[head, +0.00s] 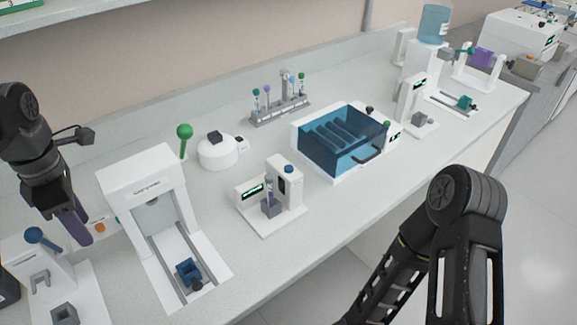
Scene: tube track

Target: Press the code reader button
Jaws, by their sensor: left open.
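The device that looks like the code reader (291,184) stands near the middle of the bench, with a small dark display on its left panel. A blue button (289,169) sits on top of its white post. A tube (268,190) stands upright in a grey holder at its front. My left gripper (76,228) is at the far left, pointing down, well apart from the button; its jaws are open, though the gap between them is hard to see. A purple piece shows at its tip. My right arm comes in at the lower right; its gripper is not in view.
A white railed machine (140,180) stands between my left gripper and the reader. A green-knobbed lever (184,132) and a round white device (218,153) stand behind. A blue-lidded box (343,140) and a tube rack (280,111) are beyond. The bench front beside the reader is clear.

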